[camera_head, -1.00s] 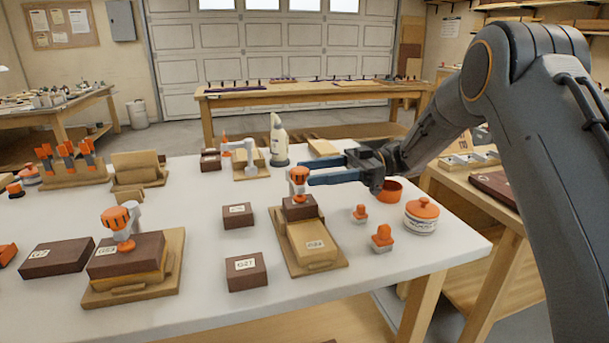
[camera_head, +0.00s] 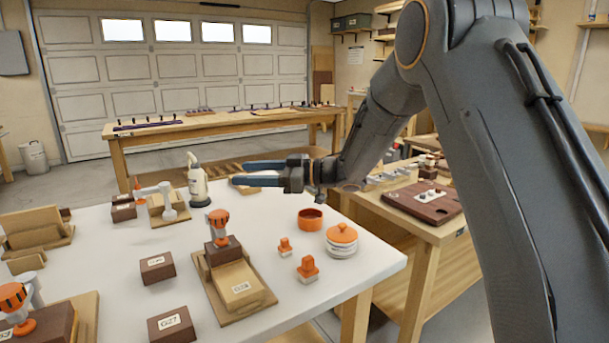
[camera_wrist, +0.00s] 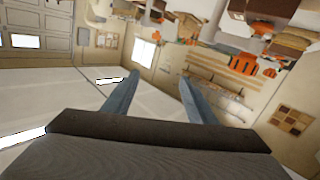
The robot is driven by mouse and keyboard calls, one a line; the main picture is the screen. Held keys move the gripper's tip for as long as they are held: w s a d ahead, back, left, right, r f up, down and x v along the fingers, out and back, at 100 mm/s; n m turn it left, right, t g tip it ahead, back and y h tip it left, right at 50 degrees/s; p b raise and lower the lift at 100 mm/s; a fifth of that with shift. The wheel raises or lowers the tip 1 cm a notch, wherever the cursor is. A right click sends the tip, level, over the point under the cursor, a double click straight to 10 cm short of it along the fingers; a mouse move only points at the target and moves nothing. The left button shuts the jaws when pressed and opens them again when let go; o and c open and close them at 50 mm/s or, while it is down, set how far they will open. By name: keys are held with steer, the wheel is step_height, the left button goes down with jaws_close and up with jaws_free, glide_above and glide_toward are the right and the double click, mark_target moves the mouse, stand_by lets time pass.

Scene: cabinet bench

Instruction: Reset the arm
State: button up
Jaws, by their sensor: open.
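My gripper (camera_head: 240,173) is open and empty in the head view. It is raised above the back right part of the white table (camera_head: 370,270), with its blue fingers pointing left. In the wrist view its two fingers (camera_wrist: 155,85) are spread apart with nothing between them. A wooden stand (camera_head: 238,303) with an orange-topped clamp (camera_head: 219,220) on a brown block stands below and in front of the gripper. The gripper does not touch it. A grey-white bottle (camera_head: 198,182) stands to the left of the fingertips.
An orange bowl (camera_head: 311,219), an orange-lidded jar (camera_head: 341,240) and two small orange-topped pieces, (camera_head: 308,269) the nearer one, stand on the right of the table. Brown blocks (camera_head: 157,267) lie at left. A side bench (camera_head: 425,236) stands at right, a long bench (camera_head: 220,127) behind.

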steer(key=w+d+m+t+h+p, duration=0.2)
steer(key=w+d+m+t+h, duration=0.3)
steer(key=d+m+t+h, duration=0.45)
steer(key=s+d+f+m+g+h+p, duration=0.1)
steer(key=s+d+f+m+h, duration=0.15)
steer(key=d, duration=0.55)
steer(key=s+d+f+m+g+h+p, duration=0.1)
steer(key=s+d+f+h, duration=0.1)
steer(key=s+d, duration=0.35)
steer(key=s+d+f+m+g+h+p, duration=0.1)
steer(key=s+d+f+g+h, duration=0.1)
steer(key=s+d, duration=0.4)
steer(key=s+d+f+m+g+h+p, duration=0.1)
steer(key=s+d+f+m+g, duration=0.15)
steer(key=s, duration=0.45)
steer(key=s+d+f+m+g+p, duration=0.1)
steer(key=s+g, duration=0.4)
steer(key=s, duration=1.4)
steer(key=shift+s+f, duration=0.4)
